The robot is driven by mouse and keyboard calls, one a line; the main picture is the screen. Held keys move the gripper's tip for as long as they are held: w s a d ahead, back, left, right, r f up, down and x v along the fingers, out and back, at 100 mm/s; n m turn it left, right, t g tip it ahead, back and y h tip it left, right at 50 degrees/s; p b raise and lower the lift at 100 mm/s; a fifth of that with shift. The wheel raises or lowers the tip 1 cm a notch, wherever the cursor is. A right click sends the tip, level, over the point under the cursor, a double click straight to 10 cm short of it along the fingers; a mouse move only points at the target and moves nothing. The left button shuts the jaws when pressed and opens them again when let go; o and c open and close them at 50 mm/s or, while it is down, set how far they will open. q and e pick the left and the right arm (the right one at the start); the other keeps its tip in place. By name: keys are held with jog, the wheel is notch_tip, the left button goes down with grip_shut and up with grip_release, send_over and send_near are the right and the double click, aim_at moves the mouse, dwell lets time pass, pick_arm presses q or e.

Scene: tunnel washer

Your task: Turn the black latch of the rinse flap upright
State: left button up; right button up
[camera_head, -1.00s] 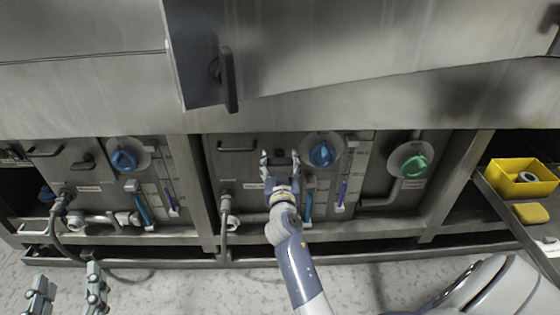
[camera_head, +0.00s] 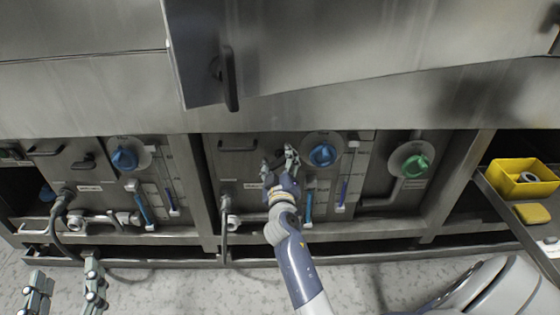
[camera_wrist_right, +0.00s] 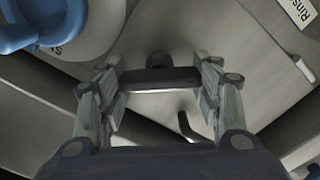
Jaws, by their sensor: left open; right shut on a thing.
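The black latch (camera_wrist_right: 158,80) shows in the right wrist view as a dark bar with a round pivot behind it. It lies between the two fingers of my right gripper (camera_head: 278,157), which is shut on it. The bar runs slanted relative to the label (camera_wrist_right: 298,10), which reads "Rins" before the frame cuts it. In the head view the gripper hides most of the latch, and the rinse flap (camera_head: 228,168) is the grey panel behind it. My left gripper (camera_head: 65,280) is open and empty at the lower left, away from the flap.
A blue knob (camera_head: 322,154) is close to the right of my right gripper; a green knob (camera_head: 415,164) is further right. A bar handle (camera_head: 237,146) is on the panel. A hose (camera_head: 226,222) hangs below. A yellow box (camera_head: 522,178) stands on the right shelf.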

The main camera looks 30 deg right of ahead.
jog(key=n, duration=0.3)
jog(key=n+p, duration=0.1)
jog(key=n, duration=0.2)
jog(key=shift+w+a, duration=0.1)
jog(key=n, duration=0.2)
jog(key=shift+n, duration=0.3)
pick_arm(q)
notch_tip(320, 180, down, 8)
jog(key=s+a+g+y, duration=0.1)
jog(key=g, duration=0.3)
jog(key=shift+s+a+f+g+y+p, duration=0.2)
jog(key=shift+s+a+g+y+p, duration=0.1)
jog(key=shift+s+a+g+p, duration=0.1)
pick_arm(e)
jog(key=shift+f+n, duration=0.15)
jog(key=shift+n, duration=0.85)
jog(key=o, duration=1.1)
